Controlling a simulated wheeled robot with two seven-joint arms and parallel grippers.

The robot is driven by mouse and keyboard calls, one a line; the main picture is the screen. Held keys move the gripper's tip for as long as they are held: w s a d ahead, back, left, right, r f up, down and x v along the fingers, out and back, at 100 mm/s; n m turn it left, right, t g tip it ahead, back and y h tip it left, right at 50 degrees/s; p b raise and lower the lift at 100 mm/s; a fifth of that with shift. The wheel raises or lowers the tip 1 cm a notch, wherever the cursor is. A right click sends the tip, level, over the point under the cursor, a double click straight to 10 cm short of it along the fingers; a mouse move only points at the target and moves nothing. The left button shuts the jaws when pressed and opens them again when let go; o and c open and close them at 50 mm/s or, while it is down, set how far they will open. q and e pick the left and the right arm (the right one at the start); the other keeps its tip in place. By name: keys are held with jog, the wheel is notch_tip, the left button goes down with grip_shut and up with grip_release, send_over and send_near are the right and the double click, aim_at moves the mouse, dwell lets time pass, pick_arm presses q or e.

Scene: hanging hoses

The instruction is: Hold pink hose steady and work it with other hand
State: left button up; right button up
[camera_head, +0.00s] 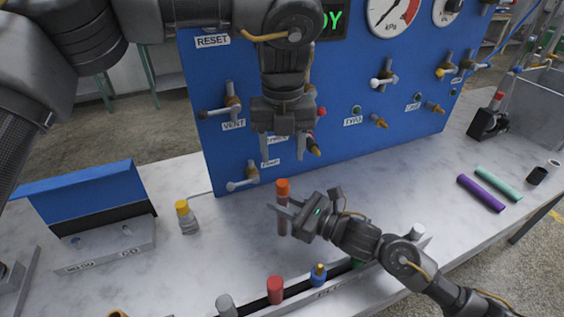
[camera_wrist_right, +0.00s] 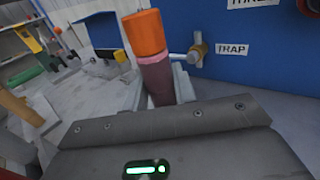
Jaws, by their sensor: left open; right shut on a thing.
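The pink hose (camera_head: 282,222) is a short upright piece with an orange end (camera_head: 283,186) on top, in front of the blue panel. In the right wrist view the hose (camera_wrist_right: 158,82) has a dull pink-mauve body, a lighter pink band and the orange end (camera_wrist_right: 143,34). My right gripper (camera_head: 281,208) is shut around its body below the orange end. The hose's lower end is partly hidden in the right wrist view. My left gripper (camera_head: 280,152) is open and empty, pointing down above the orange end and apart from it.
The blue panel (camera_head: 350,155) with valves, gauges and labels stands close behind both grippers. A yellow-capped bottle (camera_head: 188,218) stands to the left. A rail with red (camera_head: 275,290) and blue (camera_head: 319,275) fittings lies in front. Purple (camera_head: 481,193) and green (camera_head: 498,183) tubes lie at right.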

aim_at(283, 182)
pick_arm(q)
jog(key=shift+r, duration=0.35)
jog(key=m, duration=1.4)
jog(key=shift+m, duration=0.3)
jog(key=m, duration=1.3)
notch_tip(283, 182, down, 12)
jog(key=shift+f, duration=0.1)
jog(key=shift+c, duration=0.3)
jog(key=c, duration=0.9)
